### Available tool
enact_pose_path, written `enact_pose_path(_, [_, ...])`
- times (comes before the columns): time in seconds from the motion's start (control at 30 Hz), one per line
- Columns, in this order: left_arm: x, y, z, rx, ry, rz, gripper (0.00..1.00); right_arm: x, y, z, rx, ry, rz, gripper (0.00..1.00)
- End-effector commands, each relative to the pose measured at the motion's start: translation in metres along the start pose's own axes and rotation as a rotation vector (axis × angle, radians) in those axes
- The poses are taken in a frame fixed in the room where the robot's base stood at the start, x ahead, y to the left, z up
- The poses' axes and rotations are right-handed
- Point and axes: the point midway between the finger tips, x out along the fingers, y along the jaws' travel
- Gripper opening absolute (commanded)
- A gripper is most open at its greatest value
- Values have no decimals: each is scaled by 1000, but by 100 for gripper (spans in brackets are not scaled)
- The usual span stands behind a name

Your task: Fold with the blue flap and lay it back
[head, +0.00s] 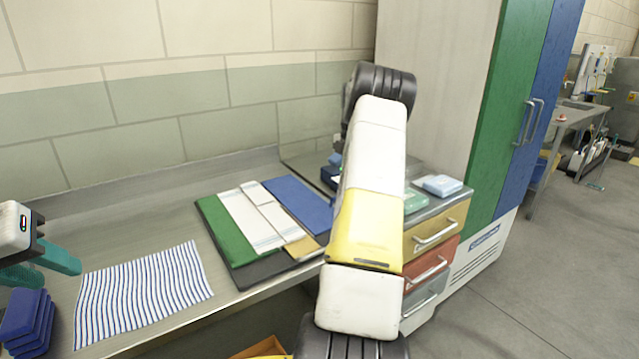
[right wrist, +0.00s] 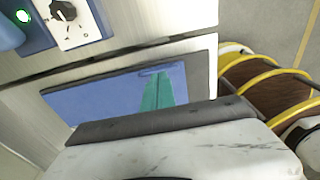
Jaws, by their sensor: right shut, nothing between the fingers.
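The folding board lies on the steel counter, with a green flap (head: 222,229) on its left and the blue flap (head: 297,202) lying flat on its right. A folded white cloth (head: 250,222) lies between them. My left gripper (head: 42,266) is at the left edge, open and empty, over the counter beyond the striped cloth. My right arm crosses the middle of the head view and hides its own gripper and part of the counter. In the right wrist view my right gripper (right wrist: 165,92) is shut and empty, in front of a blue panel (right wrist: 95,105); whether they touch cannot be told.
A blue-striped cloth (head: 140,293) lies flat at the counter's front left. A stack of blue pads (head: 27,322) stands beside it. A drawer unit (head: 430,268) with light-blue (head: 441,185) and green packets on top stands at the right. The tiled wall closes the back.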

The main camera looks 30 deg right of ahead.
Motion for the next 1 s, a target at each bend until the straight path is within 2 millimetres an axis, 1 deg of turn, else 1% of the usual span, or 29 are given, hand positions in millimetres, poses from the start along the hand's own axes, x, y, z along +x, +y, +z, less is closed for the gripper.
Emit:
enact_pose_path(0.27, [0, 0, 0, 1, 0, 0, 36, -38, 1, 4, 0, -2, 4, 0])
enact_pose_path(0.4, [0, 0, 0, 1, 0, 0, 36, -61, 1, 7, -1, -3, 5, 0])
enact_pose_path(0.5, [0, 0, 0, 1, 0, 0, 36, -74, 1, 9, -1, -2, 4, 0])
enact_pose_path(0.6, [0, 0, 0, 1, 0, 0, 36, -81, 1, 9, -1, -2, 3, 0])
enact_pose_path(0.7, [0, 0, 0, 1, 0, 0, 36, -84, 0, 9, -1, -1, 2, 0])
enact_pose_path(1.0, [0, 0, 0, 1, 0, 0, 36, -84, 0, 9, -1, -1, 2, 0])
